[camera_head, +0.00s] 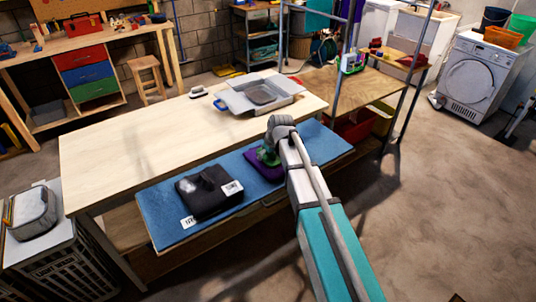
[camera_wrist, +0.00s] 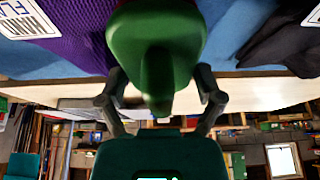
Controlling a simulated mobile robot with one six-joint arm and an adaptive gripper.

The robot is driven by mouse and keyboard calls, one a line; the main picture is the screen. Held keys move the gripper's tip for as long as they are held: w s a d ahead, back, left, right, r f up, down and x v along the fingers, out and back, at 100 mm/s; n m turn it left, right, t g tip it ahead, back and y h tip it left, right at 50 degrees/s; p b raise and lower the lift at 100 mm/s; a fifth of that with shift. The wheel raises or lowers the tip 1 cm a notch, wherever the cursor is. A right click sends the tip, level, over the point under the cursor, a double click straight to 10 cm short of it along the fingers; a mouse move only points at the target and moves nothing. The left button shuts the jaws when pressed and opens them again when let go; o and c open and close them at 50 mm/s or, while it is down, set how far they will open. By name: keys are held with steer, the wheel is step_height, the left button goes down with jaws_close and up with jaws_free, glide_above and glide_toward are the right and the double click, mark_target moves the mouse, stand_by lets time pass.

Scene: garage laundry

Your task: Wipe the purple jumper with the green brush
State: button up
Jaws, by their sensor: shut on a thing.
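The purple jumper (camera_head: 252,168) lies on the blue mat at the front of the workbench, partly hidden by my arm. It also shows at the upper left of the wrist view (camera_wrist: 75,40), with a white label at its side. The green brush (camera_wrist: 155,40) is between the fingers of my gripper (camera_wrist: 160,97), which is shut on its handle. In the head view the brush (camera_head: 268,155) is over the jumper. I cannot tell whether it touches the cloth.
A folded black garment (camera_head: 205,195) with white tags lies left of the jumper on the blue mat (camera_head: 160,215). A grey tray (camera_head: 238,102) and a small brush-like item (camera_head: 197,92) stand farther back. The bench's left part (camera_head: 110,150) is clear.

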steer(key=shift+r+p, duration=1.45)
steer(key=shift+r, duration=0.25)
steer(key=shift+r+p, duration=1.5)
